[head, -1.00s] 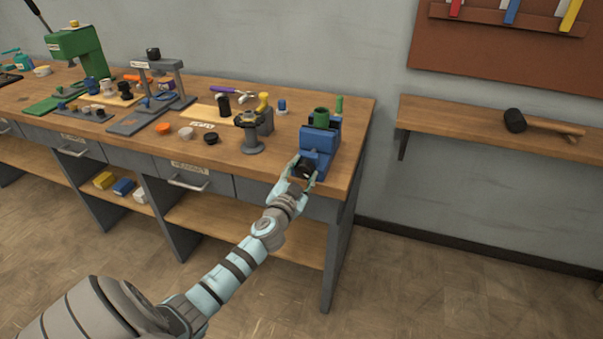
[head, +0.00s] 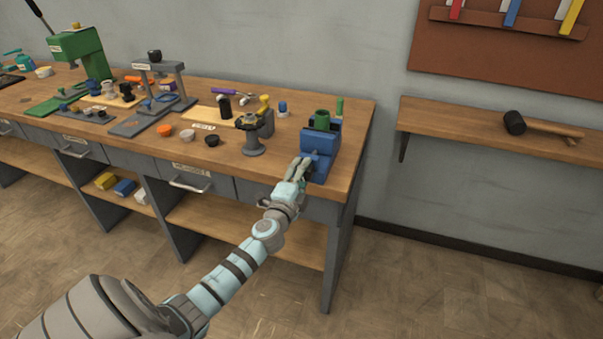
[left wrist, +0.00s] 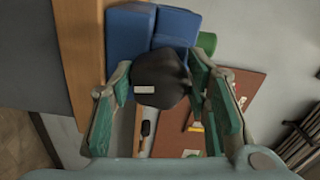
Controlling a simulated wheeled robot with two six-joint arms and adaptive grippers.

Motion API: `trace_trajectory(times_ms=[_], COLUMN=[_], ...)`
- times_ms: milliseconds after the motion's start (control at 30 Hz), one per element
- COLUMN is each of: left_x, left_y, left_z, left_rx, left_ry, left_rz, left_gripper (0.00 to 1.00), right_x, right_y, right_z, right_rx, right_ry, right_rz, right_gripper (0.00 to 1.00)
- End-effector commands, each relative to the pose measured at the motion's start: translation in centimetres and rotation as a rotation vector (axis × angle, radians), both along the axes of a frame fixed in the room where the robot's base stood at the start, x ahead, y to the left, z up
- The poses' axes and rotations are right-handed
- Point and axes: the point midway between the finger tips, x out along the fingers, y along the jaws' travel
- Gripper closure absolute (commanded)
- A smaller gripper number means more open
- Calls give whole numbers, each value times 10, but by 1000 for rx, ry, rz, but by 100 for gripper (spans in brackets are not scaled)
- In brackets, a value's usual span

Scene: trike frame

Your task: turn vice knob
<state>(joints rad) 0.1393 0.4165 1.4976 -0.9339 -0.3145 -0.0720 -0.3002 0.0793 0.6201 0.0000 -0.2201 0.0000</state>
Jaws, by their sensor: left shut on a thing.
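The blue vice (head: 320,143) stands at the right end of the workbench, with a green round part (head: 321,119) at its jaws. In the left wrist view the vice (left wrist: 129,35) is at the top. Its black knob (left wrist: 160,80) fills the space between my finger pads. My left gripper (head: 303,168) is at the vice's front, shut on the knob; the left wrist view shows a finger on each side (left wrist: 162,92). In the head view the fingers hide most or all of the knob. My right gripper is not in view.
The wooden workbench (head: 290,120) carries a grey post fixture (head: 252,138), small cups and presses left of the vice. A wall shelf (head: 450,125) with a black-headed mallet (head: 515,122) is at the right. The floor in front is clear.

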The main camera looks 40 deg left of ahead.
Motion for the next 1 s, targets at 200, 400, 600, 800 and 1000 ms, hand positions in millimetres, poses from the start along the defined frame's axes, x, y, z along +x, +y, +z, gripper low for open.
trace_trajectory(times_ms=[200, 400, 600, 800, 1000], left_x=[0, 0, 0, 0, 0], left_y=[0, 0, 0, 0, 0], left_z=[-1, -1, -1, -1, -1], left_rx=[101, 148, 159, 159, 158], left_ry=[39, 55, 59, 59, 57], left_rz=[0, 0, 0, 0, 0], left_gripper=[85, 85, 85, 85, 38], right_x=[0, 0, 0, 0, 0], right_y=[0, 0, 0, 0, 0], right_z=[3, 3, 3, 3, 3], right_rx=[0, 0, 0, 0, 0], right_ry=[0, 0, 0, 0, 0], right_rz=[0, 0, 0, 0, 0], right_gripper=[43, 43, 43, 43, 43])
